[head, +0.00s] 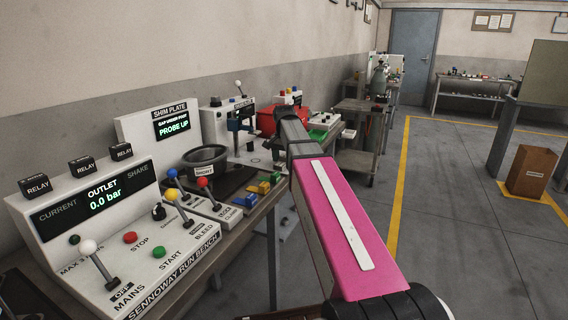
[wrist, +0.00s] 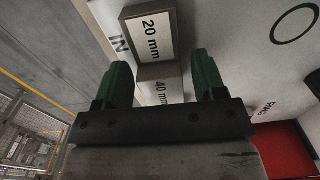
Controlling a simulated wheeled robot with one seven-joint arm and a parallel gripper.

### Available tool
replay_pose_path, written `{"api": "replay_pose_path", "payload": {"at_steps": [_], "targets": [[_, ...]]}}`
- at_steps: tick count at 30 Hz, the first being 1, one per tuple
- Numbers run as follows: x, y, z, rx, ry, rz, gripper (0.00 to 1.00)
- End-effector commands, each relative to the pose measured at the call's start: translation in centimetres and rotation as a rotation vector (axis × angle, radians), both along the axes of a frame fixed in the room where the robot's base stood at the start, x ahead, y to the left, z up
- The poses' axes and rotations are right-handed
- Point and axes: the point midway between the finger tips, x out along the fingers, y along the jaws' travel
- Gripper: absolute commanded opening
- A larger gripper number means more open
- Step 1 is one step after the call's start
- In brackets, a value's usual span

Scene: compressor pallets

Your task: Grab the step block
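The step block (wrist: 150,40) shows in the wrist view as a brown-edged block with white faces marked "20 mm" and "40 mm". My gripper (wrist: 163,80) has two green fingers, spread apart. The "40 mm" part lies between them in the picture, with a gap on each side; the "20 mm" part extends beyond the fingertips. I cannot tell how deep the fingers reach along the block. In the head view my pink arm stretches toward the bench, and I cannot make out the block or the fingers there.
The block is by a white surface (wrist: 225,35) lettered "IN", with a red area (wrist: 285,150) at lower right. In the head view, the run bench console (head: 110,240), a dark pot (head: 205,160) and a red box (head: 268,120) line the wall. A grey cart (head: 360,135) stands beyond; open floor lies right.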

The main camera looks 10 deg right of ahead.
Motion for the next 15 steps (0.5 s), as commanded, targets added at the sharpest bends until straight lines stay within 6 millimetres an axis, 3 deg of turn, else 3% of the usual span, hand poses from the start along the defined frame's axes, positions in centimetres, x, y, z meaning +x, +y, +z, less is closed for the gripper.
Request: {"api": "replay_pose_path", "payload": {"at_steps": [1,5,6,15], "targets": [[0.0,0.0,0.0,0.0,0.0,0.0,0.46],[-0.01,-0.01,0.01,0.0,0.0,0.0,0.04],[-0.01,-0.01,0.01,0.0,0.0,0.0,0.0],[0.04,0.0,0.24,0.0,0.0,0.0,0.0]]}}
